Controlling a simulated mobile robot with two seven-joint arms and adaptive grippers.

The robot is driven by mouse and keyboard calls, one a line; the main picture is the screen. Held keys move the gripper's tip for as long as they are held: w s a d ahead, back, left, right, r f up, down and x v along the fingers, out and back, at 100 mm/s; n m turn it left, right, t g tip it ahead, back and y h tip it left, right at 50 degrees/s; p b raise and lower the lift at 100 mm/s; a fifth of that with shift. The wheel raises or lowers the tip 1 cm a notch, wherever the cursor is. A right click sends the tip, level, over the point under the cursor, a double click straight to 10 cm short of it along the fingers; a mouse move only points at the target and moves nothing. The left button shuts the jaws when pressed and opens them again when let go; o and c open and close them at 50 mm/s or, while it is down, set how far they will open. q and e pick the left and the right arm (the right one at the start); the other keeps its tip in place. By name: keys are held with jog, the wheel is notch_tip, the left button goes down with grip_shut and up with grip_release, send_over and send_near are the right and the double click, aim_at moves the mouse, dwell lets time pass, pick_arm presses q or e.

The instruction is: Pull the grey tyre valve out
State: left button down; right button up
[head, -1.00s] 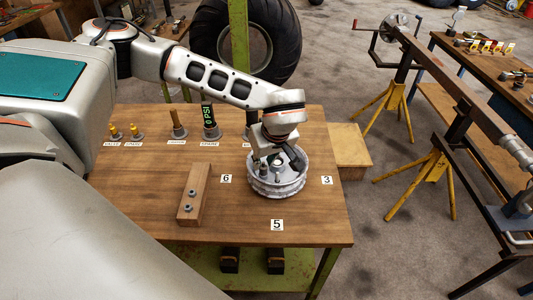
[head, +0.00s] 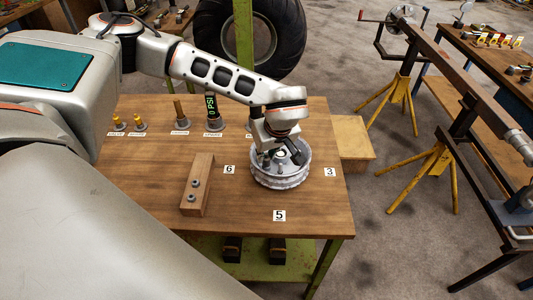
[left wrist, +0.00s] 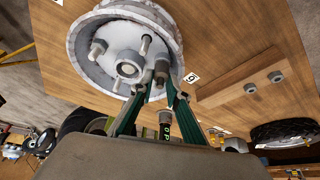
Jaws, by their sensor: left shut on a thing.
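A round silver wheel rim (head: 281,178) lies flat on the wooden table (head: 110,210); it also shows in the left wrist view (left wrist: 90,60). It has a central hub and several studs. A short grey cylinder, which looks like the grey tyre valve (left wrist: 161,70), stands at the rim's inner side, close to the wall. My left gripper (left wrist: 160,91) reaches down over the rim, its green fingers closed around the lower visible part of this cylinder. Whether the valve is still seated in the rim is hard to tell. My right gripper is not in view.
A wooden block with two bolts (head: 198,183) lies left of the rim. Several labelled stands and a PSI gauge (head: 213,112) line the table's back. Number cards surround the rim.

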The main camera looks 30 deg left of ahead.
aim_at(266, 154)
pick_arm(q)
jog(key=shift+r, duration=0.3)
jog(key=shift+w+r+p, duration=0.1)
jog(key=shift+r+p, duration=0.4)
jog(key=shift+r, duration=0.15)
jog(key=shift+r+p, duration=0.65)
jog(key=shift+r, duration=1.7)
jog(key=shift+f, duration=0.15)
